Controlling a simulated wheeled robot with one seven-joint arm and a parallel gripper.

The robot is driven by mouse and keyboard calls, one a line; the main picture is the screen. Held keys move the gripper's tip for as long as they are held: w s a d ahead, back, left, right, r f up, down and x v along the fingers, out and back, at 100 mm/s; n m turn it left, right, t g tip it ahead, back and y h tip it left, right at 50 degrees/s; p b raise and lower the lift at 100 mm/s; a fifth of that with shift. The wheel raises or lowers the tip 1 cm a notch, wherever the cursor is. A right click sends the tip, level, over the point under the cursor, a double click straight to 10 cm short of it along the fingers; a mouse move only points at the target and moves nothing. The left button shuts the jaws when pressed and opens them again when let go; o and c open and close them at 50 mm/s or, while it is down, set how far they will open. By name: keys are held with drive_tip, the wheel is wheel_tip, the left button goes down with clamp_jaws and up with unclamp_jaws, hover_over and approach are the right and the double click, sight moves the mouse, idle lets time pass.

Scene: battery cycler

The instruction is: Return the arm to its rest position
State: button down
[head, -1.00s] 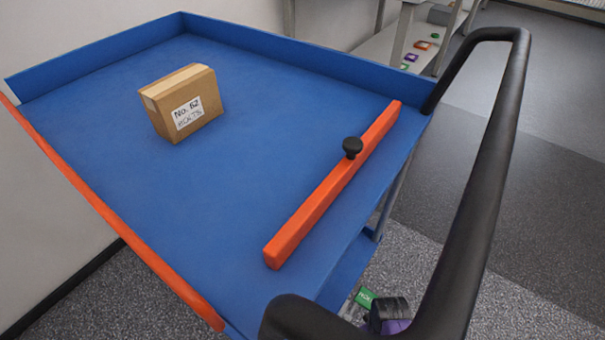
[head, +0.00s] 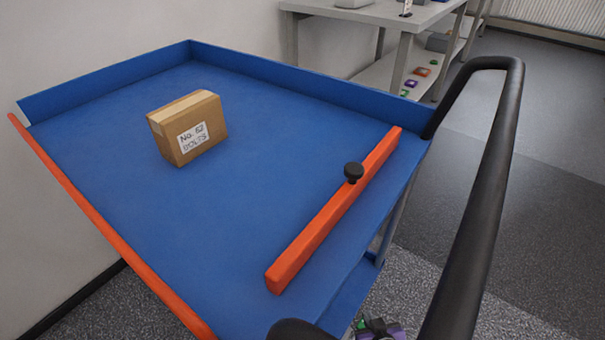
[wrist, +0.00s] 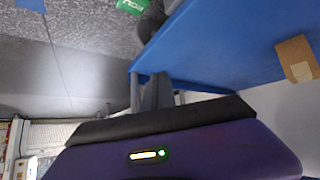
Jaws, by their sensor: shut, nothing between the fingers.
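The cart's blue tray (head: 255,150) also shows in the wrist view (wrist: 225,45), at the upper right.
A cardboard box (head: 188,128) stands on the tray; it also shows in the wrist view (wrist: 297,57). An orange bar (head: 335,212) with a black knob (head: 353,172) lies along the tray's right side. The black cart handle (head: 485,180) rises on the right. Grey floor (head: 535,215) beyond is clear.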

drive_tip(key=s+d+r+m+t, duration=0.2)
drive_tip(key=s+r+t, duration=0.4)
drive_tip(key=s+r, duration=2.55)
wheel_tip(320, 180, up, 23)
drive_tip(key=p, duration=2.3)
drive_tip(key=shift+w+r+p, duration=0.2)
drive_tip(key=shift+w+p, duration=0.05)
drive_tip(key=shift+p, duration=0.15)
